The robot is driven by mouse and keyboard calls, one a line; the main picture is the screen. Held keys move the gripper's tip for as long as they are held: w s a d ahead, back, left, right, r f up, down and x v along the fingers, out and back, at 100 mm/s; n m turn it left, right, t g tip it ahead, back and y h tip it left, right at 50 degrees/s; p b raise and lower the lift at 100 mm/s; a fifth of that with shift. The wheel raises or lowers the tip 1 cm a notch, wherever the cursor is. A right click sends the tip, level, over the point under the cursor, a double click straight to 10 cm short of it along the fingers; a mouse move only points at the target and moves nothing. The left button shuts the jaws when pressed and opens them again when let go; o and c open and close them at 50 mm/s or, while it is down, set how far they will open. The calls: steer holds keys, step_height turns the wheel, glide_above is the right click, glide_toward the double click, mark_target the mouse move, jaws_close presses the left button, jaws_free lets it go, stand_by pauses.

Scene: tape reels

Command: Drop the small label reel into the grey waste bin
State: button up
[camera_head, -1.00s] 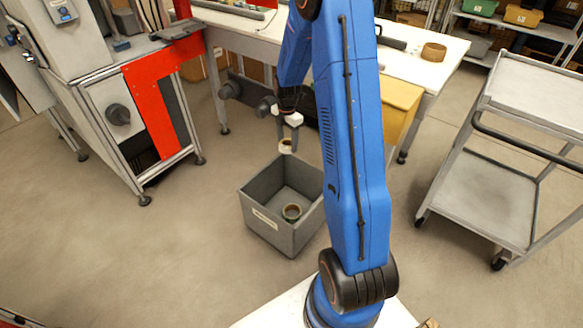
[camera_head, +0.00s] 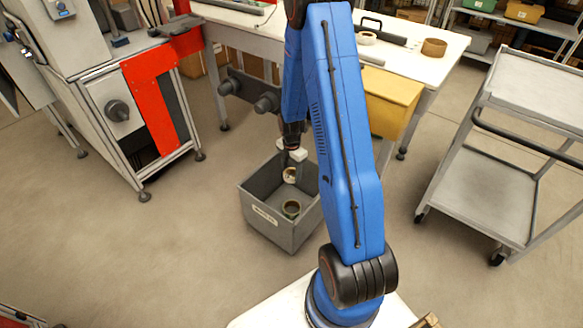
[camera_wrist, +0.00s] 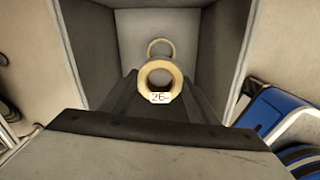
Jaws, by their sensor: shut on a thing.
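The small label reel (camera_wrist: 161,68), a cream ring with a paper tag reading about "26", is held between my gripper's dark fingers in the wrist view. In the head view the reel (camera_head: 289,175) hangs at the tips of my gripper (camera_head: 291,168). My gripper is shut on it. The open grey waste bin (camera_head: 267,222) stands on the floor with a white label on its front. In the head view the reel appears over the bin's opening, at about rim height. The bin's walls (camera_wrist: 215,40) surround the reel in the wrist view.
Another reel (camera_head: 291,208) lies inside the bin; it shows behind the held reel in the wrist view (camera_wrist: 160,45). A white table (camera_head: 400,62) with a brown roll (camera_head: 434,47) stands behind. A grey trolley (camera_head: 490,185) is at the right. Floor left of the bin is clear.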

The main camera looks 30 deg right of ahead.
steer(key=shift+f, duration=0.5)
steer(key=o, duration=1.1)
steer(key=shift+o, duration=0.2)
step_height(320, 180, up, 17)
steer(key=shift+r, duration=0.2)
